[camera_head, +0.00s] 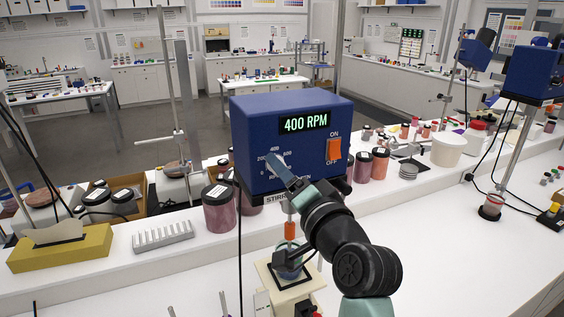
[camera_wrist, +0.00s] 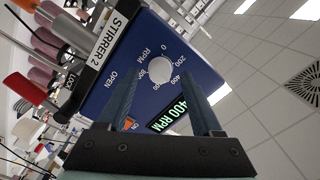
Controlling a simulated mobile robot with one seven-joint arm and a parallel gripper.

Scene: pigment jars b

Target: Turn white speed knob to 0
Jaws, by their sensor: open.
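In the head view the knob is mostly hidden behind my gripper (camera_head: 276,163). My gripper (camera_wrist: 161,70) is open, its two fingers on either side of the knob in the wrist view. Contact cannot be told.
An orange ON/OFF switch (camera_head: 334,149) sits right of the dial. Below is an orange stirrer shaft part (camera_head: 290,230). Dark-lidded jars (camera_head: 219,208) stand left of the box. A metal rack (camera_head: 162,236) and a yellow box (camera_head: 60,250) are further left. The bench is clear at right front.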

